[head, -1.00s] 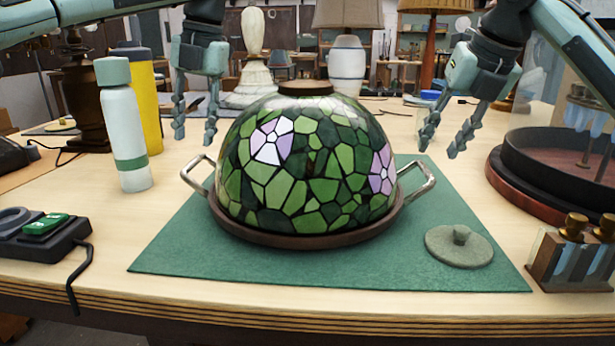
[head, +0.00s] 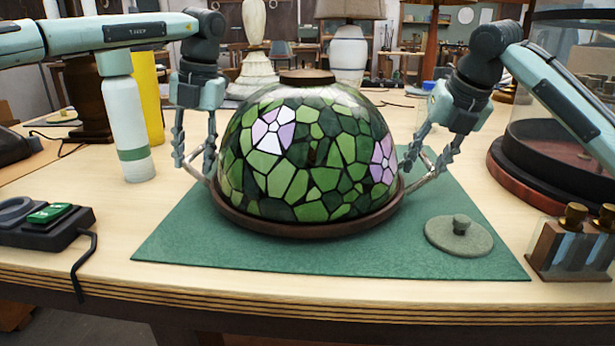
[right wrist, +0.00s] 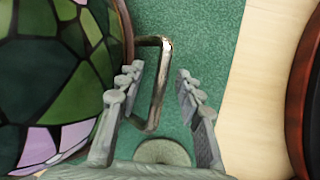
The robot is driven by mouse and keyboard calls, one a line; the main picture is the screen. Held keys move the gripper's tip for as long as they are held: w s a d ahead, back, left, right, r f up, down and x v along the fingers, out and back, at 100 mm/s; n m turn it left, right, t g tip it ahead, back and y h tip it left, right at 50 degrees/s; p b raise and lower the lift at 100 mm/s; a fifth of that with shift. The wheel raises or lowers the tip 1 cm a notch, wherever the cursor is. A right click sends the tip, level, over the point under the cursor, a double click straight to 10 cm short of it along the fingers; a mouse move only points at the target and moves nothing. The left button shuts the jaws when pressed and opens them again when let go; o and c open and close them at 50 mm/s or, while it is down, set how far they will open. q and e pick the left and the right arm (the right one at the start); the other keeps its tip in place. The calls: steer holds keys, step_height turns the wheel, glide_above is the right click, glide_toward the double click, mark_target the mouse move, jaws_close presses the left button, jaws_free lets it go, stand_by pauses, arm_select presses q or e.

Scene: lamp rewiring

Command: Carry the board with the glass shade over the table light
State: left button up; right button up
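The glass shade (head: 305,155), a green mosaic dome with pink and white flowers, sits on a round brown board (head: 300,229) on the green mat (head: 330,259). The board has a metal handle on each side. My left gripper (head: 195,172) is open with its fingers around the left handle. My right gripper (head: 427,172) is open at the right handle. In the right wrist view the right handle (right wrist: 158,85) lies between the open fingers of the right gripper (right wrist: 160,90), with space at the right finger. I cannot tell which object is the table light.
A grey-green disc with a knob (head: 459,237) lies on the mat at right. A white bottle (head: 127,125) and yellow cylinder (head: 148,95) stand at left. A black device (head: 45,226), a round dark-rimmed case (head: 550,165) and a small vial rack (head: 572,245) flank the mat.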

arm_select(q)
jaws_close()
arm_select(e)
jaws_close()
